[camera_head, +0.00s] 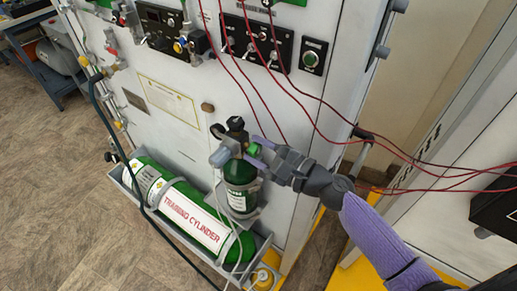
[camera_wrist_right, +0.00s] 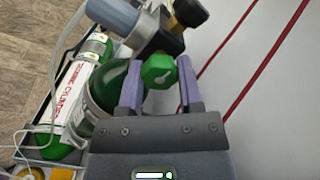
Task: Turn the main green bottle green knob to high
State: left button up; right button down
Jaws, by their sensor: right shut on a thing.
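The main green bottle (camera_head: 240,175) stands upright against the white panel, with a grey and black valve head on top. Its green knob (camera_head: 254,150) faces right toward my right gripper (camera_head: 258,151). In the right wrist view the green knob (camera_wrist_right: 158,70) has a white mark on its face and sits between the two purple fingers of my right gripper (camera_wrist_right: 160,82). The fingers are shut on it. The bottle's body (camera_wrist_right: 112,85) is partly hidden behind the left finger there. My left gripper is in neither view.
A green training cylinder (camera_head: 195,217) lies in a metal tray (camera_head: 262,246) left of and below the bottle. Thin red cables (camera_head: 315,120) hang across the panel (camera_head: 225,95) and above my right arm. A dark hose (camera_head: 100,105) runs down at left. Open floor (camera_head: 60,190) lies left.

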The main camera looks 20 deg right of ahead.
jog(key=shift+f+n+b, duration=0.15)
jog(key=shift+n+b, duration=0.35)
jog(key=shift+n, duration=0.2)
jog(key=shift+n+b, duration=0.55)
jog(key=shift+n, duration=0.25)
jog(key=n+b, duration=0.3)
jog(key=n, duration=0.3)
jog(key=shift+n+b, duration=0.3)
jog(key=shift+b, duration=0.05)
jog(key=shift+n+b, duration=0.45)
jog(key=shift+n, duration=0.35)
jog(key=n+b, duration=0.1)
jog(key=n, duration=0.1)
jog(key=shift+n, duration=0.4)
jog(key=shift+n+b, duration=0.6)
jog(key=shift+n, duration=1.2)
jog(key=shift+c, duration=1.3)
grip_release()
jog(key=shift+r, duration=0.2)
